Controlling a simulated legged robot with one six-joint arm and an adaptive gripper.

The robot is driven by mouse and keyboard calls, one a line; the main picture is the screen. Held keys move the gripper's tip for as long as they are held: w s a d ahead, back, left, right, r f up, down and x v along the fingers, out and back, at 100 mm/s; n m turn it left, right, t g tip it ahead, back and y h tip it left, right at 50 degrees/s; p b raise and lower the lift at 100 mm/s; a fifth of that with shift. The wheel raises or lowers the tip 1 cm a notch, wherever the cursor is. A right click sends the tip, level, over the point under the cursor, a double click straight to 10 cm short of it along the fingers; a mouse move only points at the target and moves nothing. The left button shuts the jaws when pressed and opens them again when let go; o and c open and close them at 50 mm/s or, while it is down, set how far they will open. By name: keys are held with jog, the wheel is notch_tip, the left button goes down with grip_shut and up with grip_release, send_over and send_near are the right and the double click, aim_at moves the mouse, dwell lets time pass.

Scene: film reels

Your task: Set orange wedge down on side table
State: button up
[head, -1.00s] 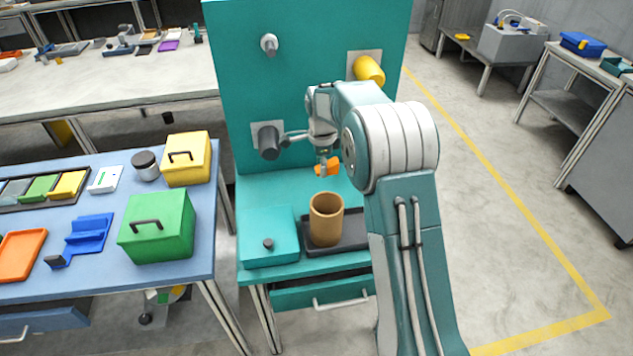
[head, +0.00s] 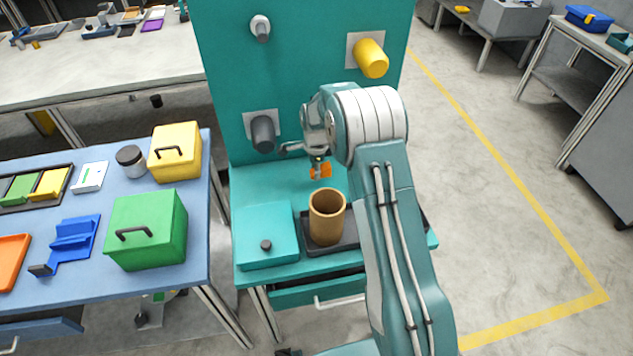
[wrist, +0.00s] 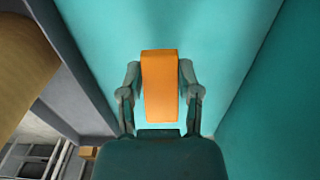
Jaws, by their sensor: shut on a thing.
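My gripper (head: 318,164) is shut on the orange wedge (head: 321,171), above the back part of the teal side table (head: 275,182). In the wrist view the orange wedge (wrist: 160,85) sits between the two fingers of my gripper (wrist: 160,92). The teal tabletop (wrist: 105,30) lies behind the wedge. I cannot tell the gap between the wedge and the tabletop. My arm hides part of the table's right side.
A brown cup (head: 326,222) stands on a dark tray (head: 347,238), just in front of the wedge. A teal lidded box (head: 265,228) is to its left. A teal back panel (head: 300,60) with pegs rises behind. A blue table (head: 190,235) stands at the left.

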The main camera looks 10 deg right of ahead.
aim_at(315, 186)
jog(key=shift+f, duration=2.4)
jog(key=o, duration=1)
jog(key=shift+o, duration=0.2)
